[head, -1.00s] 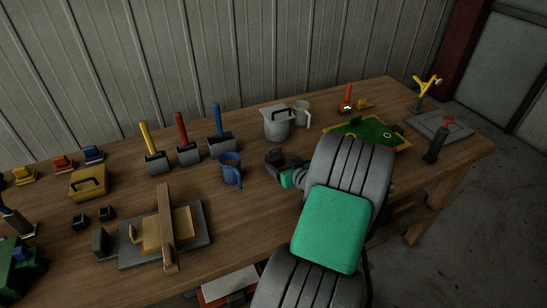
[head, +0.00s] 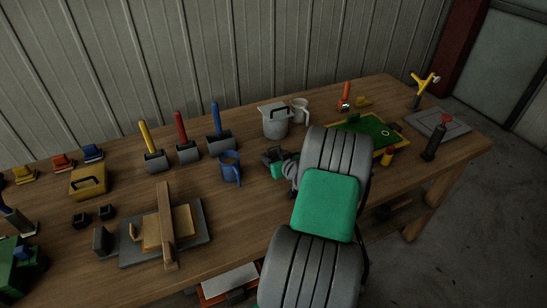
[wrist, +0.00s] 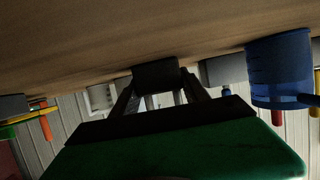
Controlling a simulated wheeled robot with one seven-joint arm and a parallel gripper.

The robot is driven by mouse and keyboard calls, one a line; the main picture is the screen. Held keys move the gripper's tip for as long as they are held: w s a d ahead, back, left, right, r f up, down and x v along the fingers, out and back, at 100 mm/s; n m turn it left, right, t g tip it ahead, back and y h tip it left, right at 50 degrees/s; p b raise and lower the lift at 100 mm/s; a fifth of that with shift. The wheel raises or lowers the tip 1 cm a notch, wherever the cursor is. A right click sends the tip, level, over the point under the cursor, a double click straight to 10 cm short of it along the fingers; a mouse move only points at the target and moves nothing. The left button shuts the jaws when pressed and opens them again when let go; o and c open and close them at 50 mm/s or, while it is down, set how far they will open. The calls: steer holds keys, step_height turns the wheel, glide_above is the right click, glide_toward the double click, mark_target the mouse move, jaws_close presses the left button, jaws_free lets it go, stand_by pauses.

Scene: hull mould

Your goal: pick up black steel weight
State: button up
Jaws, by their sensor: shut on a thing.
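A black steel weight (wrist: 157,75), a small dark block, sits between the fingertips of my gripper (wrist: 160,88) in the wrist view. My gripper is shut on it. In the head view my gripper (head: 272,158) is small and dark, just right of the blue mug, over the middle of the bench. The weight cannot be made out apart from the fingers there. Whether it touches the bench is unclear. Two similar small black blocks (head: 80,221) stand at the left of the bench.
The blue mug (head: 230,167) stands close left of my gripper and shows in the wrist view (wrist: 279,70). A lidded grey pot (head: 276,121) and a pale jug (head: 300,111) stand behind. A green board (head: 366,128) lies to the right. Bare wood lies in front of the mug.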

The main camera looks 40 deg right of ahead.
jaws_close()
steer(key=shift+d+r, duration=0.1)
steer(key=shift+r, duration=0.05)
stand_by(0.4)
steer(key=shift+r, duration=0.1)
